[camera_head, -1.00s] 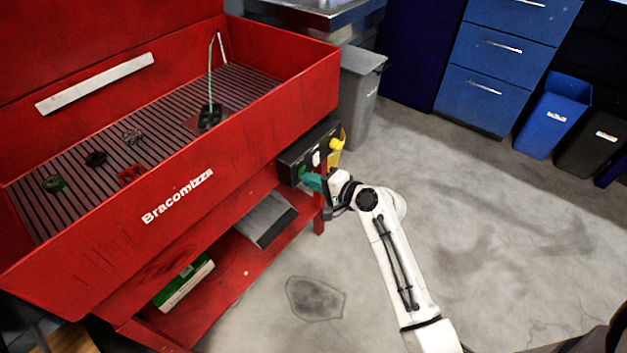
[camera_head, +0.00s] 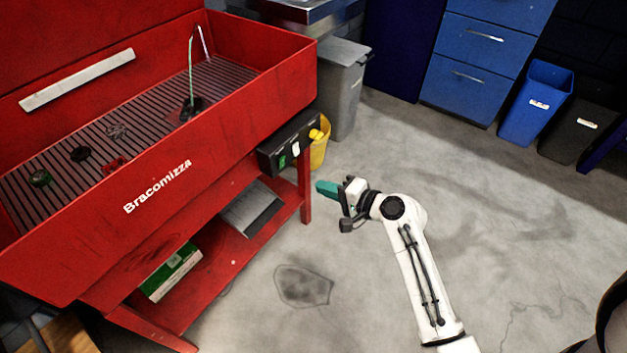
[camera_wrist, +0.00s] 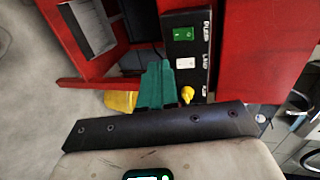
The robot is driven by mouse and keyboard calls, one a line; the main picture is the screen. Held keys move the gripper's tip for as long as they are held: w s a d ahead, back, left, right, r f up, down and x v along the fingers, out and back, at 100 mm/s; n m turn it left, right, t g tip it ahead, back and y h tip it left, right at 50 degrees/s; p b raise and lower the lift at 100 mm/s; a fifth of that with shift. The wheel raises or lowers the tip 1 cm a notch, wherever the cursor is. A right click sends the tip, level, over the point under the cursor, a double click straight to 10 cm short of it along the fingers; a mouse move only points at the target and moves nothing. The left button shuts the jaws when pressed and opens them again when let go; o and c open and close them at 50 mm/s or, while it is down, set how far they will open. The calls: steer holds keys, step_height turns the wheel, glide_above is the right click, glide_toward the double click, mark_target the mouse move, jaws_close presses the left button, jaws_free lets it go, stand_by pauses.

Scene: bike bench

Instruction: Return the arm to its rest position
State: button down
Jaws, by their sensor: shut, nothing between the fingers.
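My gripper (camera_head: 327,188) is at the end of my white arm, in the open space to the right of the red wash bench. Its teal fingers are closed together with nothing between them. In the wrist view the teal fingers (camera_wrist: 155,84) point toward the bench's black switch panel. A clear gap shows between the fingertips and the bench in the head view. The black switch panel (camera_head: 268,162) carries a green switch (camera_wrist: 183,34), a white switch (camera_wrist: 185,63) and a yellow knob (camera_wrist: 187,94).
The red bench (camera_head: 225,130) holds several small dark parts on its grate. A yellow bucket (camera_head: 319,153) stands behind the panel. A grey bin (camera_head: 342,95), blue drawers (camera_head: 480,60) and a blue bin (camera_head: 535,108) stand at the back. The grey floor (camera_head: 480,210) around my arm is clear.

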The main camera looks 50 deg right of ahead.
steer(key=shift+v, duration=1.45)
steer(key=shift+a+f, duration=0.15)
steer(key=shift+f, duration=0.05)
steer(key=s+a+f+n+g+y, duration=0.1)
steer(key=s+a+f+n+g, duration=0.2)
steer(key=a+n, duration=0.25)
steer(key=s+a+f+n+g+y, duration=0.2)
steer(key=a+n+g, duration=0.2)
steer(key=a, duration=0.2)
steer(key=s+a+n+g+h, duration=0.35)
steer(key=s+n+g, duration=0.4)
steer(key=s, duration=0.45)
step_height(320, 180, up, 18)
steer(key=p, duration=1.8)
steer(key=shift+s+d+r+t, duration=0.15)
steer(key=shift+s+d+t, duration=0.1)
steer(key=shift+t, duration=0.1)
